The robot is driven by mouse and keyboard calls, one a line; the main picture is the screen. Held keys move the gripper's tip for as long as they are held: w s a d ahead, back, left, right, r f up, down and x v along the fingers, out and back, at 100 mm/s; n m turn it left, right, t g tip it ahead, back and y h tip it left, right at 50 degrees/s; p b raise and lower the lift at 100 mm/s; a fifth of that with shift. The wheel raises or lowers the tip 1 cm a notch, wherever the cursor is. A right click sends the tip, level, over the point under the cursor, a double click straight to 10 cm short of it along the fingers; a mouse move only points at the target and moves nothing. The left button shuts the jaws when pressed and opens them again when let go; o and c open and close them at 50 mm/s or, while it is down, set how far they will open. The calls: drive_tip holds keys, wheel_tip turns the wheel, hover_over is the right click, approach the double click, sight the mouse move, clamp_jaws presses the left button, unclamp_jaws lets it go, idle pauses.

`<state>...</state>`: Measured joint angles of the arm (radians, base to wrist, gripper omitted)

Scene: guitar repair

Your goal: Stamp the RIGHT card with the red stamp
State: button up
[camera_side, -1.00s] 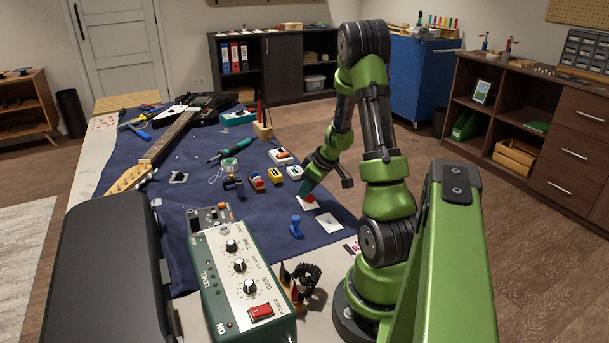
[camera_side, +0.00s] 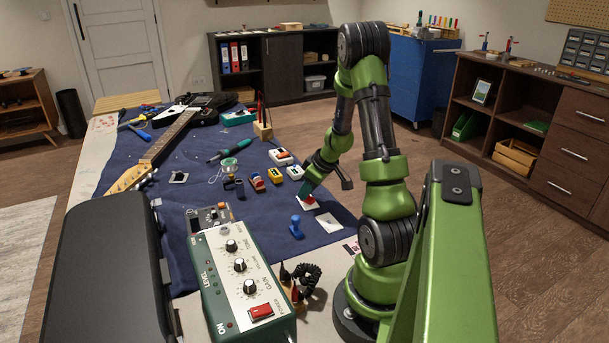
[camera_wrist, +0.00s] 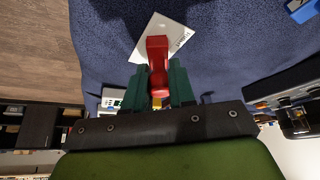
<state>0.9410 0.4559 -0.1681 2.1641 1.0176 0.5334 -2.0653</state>
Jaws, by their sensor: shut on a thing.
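My gripper (camera_side: 309,190) is shut on the red stamp (camera_side: 309,199), which also shows in the wrist view (camera_wrist: 157,62) between the green fingers (camera_wrist: 160,88).
A blue stamp (camera_side: 296,228) stands upright left of the nearer card. Small coloured boxes (camera_side: 275,175) lie beyond on the blue mat (camera_side: 262,215). A green pedal (camera_side: 240,270) and a guitar (camera_side: 170,140) are further left. The mat around the cards is mostly clear.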

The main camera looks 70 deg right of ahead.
drive_tip(key=shift+r, duration=3.5)
drive_tip(key=shift+w+a+r, duration=0.15)
drive_tip(key=shift+w+r, duration=0.1)
drive_tip(key=shift+w, duration=0.05)
drive_tip(key=w+a+r+n+y, duration=0.1)
drive_tip(key=w+a+r+n, duration=0.4)
drive_tip(key=a, duration=0.6)
drive_tip(key=w+a+r+y, duration=0.1)
drive_tip(key=w+a+r, duration=0.2)
drive_tip(key=w+a, duration=0.6)
drive_tip(key=s+a+r+m+h, duration=0.1)
drive_tip(key=s+a+m, duration=0.1)
drive_tip(key=a, duration=1)
drive_tip(key=shift+s+m, duration=0.15)
drive_tip(key=shift+m, duration=0.25)
drive_tip(key=shift+r, duration=0.1)
